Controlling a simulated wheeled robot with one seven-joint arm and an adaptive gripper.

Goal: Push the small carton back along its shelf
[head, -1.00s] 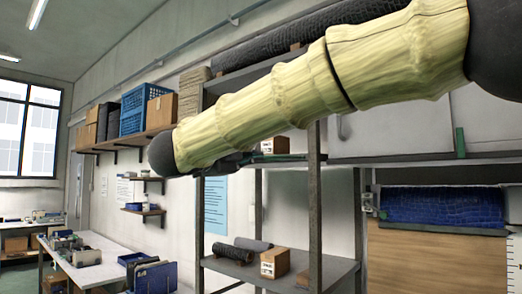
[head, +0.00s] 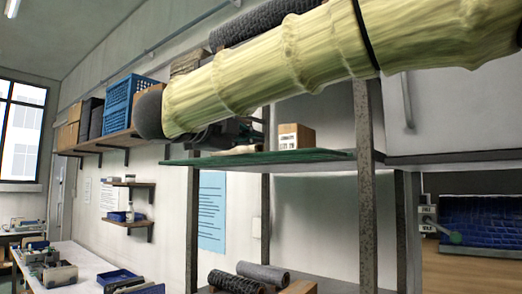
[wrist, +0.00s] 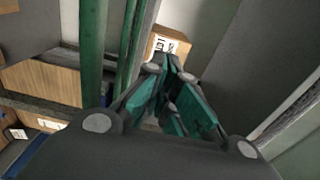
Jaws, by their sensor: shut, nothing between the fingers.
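A small tan carton (head: 295,136) with a white printed label stands upright on the green-edged middle shelf (head: 262,157) of a metal rack. My gripper (head: 240,132) is over the same shelf, to the left of the carton and partly hidden by my arm. In the wrist view, the carton (wrist: 165,46) shows just beyond the fingertips, with part of its label visible. The teal fingers of my gripper (wrist: 172,68) are shut and empty. I cannot tell whether they touch the carton.
Rack posts (head: 366,190) stand at the right. Dark rolls (head: 262,272) and part of another carton (head: 299,287) lie on a lower shelf. A wall shelf with a blue crate (head: 122,103) is at the left. The green shelf is clear right of the carton.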

